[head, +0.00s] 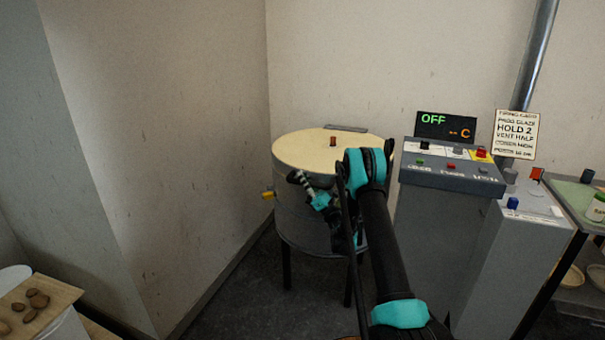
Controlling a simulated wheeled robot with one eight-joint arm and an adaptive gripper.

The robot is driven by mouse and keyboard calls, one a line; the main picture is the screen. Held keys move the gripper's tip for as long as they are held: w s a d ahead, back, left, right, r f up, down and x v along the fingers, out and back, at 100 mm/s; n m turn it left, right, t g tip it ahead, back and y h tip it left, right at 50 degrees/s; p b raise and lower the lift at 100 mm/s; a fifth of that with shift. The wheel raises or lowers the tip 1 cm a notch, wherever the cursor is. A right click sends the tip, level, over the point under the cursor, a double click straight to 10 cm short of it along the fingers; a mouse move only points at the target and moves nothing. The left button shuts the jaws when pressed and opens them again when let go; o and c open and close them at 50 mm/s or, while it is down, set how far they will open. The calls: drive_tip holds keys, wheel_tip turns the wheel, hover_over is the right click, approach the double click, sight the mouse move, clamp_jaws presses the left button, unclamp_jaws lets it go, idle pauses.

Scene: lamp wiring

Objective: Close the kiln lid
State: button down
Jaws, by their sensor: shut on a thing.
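The kiln (296,226) is a round grey metal drum on dark legs in the middle of the head view. Its cream lid (300,147) lies flat across the top, with no gap that I can see; my arm hides part of the front rim. A small brown plug (332,141) stands on the lid. My gripper (293,178) is at the lid's front rim, shut on the lid's edge or a handle there; the exact grip is too small and dark to see.
A grey control box (452,170) with a display reading OFF (445,126) stands right of the kiln. A sign (516,134) and a metal pipe (534,55) are behind it. Walls close in at left and back. A board with brown lumps (35,302) is at lower left.

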drive_tip(key=shift+s+f+n, duration=0.1)
drive_tip(key=shift+f+n, duration=0.2)
drive_tip(key=shift+f, duration=0.25)
drive_tip(key=c, duration=1.3)
unclamp_jaws()
drive_tip(key=v, duration=0.7)
drive_tip(key=shift+d+f, duration=0.15)
